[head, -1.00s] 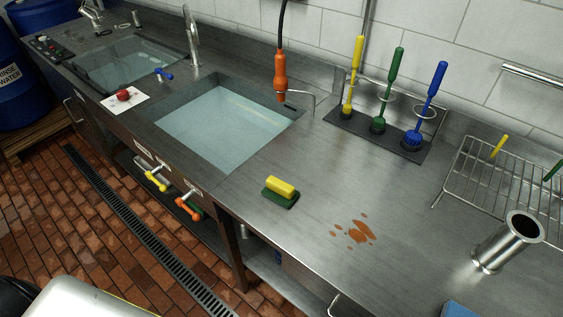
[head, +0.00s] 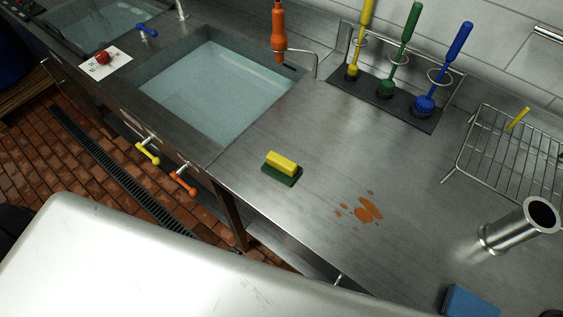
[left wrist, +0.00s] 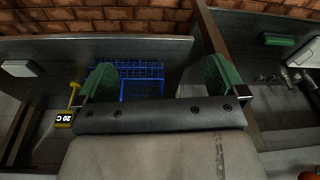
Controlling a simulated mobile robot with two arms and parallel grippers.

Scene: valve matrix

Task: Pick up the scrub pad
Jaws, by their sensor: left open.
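The scrub pad (head: 282,168) has a yellow upper block on a wider dark green base. It lies flat on the steel counter (head: 300,120), right of the filled sink and near the counter's front edge. Nothing touches it. Neither gripper shows in the head view. In the left wrist view my left gripper (left wrist: 161,78) has its two green fingers wide apart with nothing held between them. It faces a blue wire basket (left wrist: 142,80) and the brick floor, low by the counter's underside. I cannot make out the scrub pad in that view. My right gripper is not in view.
An orange-brown spill (head: 366,208) lies right of the pad. The water-filled sink (head: 215,92) is left. Counter around the pad is clear.

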